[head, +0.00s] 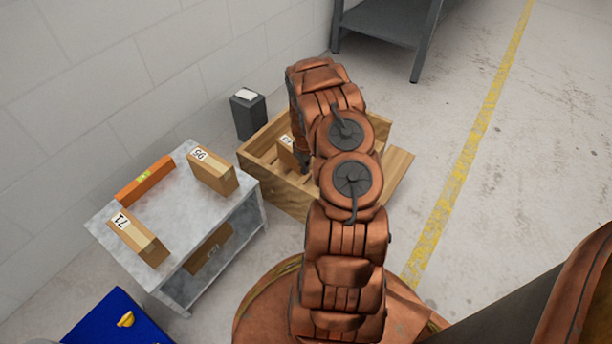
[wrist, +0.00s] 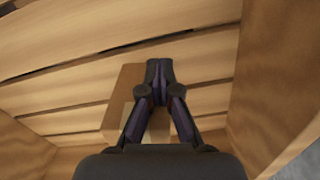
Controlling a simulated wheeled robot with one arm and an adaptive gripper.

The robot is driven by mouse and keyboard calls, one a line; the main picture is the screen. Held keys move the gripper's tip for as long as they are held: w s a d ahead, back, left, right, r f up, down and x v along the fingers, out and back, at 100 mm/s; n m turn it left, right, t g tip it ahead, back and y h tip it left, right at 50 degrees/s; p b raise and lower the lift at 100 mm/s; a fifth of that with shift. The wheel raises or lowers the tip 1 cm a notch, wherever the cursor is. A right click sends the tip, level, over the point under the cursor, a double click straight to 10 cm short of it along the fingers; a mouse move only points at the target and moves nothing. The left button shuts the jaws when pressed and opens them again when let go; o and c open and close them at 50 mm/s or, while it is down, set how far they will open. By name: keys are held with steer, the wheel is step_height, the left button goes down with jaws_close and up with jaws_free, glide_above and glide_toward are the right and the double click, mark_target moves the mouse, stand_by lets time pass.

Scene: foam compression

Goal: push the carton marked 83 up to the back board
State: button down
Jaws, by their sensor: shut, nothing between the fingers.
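A tan carton (head: 287,155) stands inside a slatted wooden crate (head: 272,190); its white label is too small to read surely as 83. The carton also shows in the wrist view (wrist: 124,96), partly behind my gripper (wrist: 160,66). My gripper is shut and empty, with its fingertips beside or over the carton's right part; I cannot tell whether they touch it. In the head view my arm hides much of the crate and most of the gripper. Boards bound the crate, but I cannot tell which is the back board.
A grey table (head: 180,200) at left bears cartons marked 56 (head: 213,172) and 71 (head: 138,238) and an orange box (head: 145,182). A dark bin (head: 248,116) stands behind the crate. A blue box (head: 118,318) is at lower left. Open floor lies right.

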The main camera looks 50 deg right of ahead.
mark_target(296, 161)
steer(key=w, duration=0.4)
steer(key=shift+w+p, duration=0.15)
steer(key=shift+p, duration=0.25)
steer(key=shift+w+d, duration=0.2)
steer(key=shift+w, duration=0.2)
steer(key=shift+s, duration=0.15)
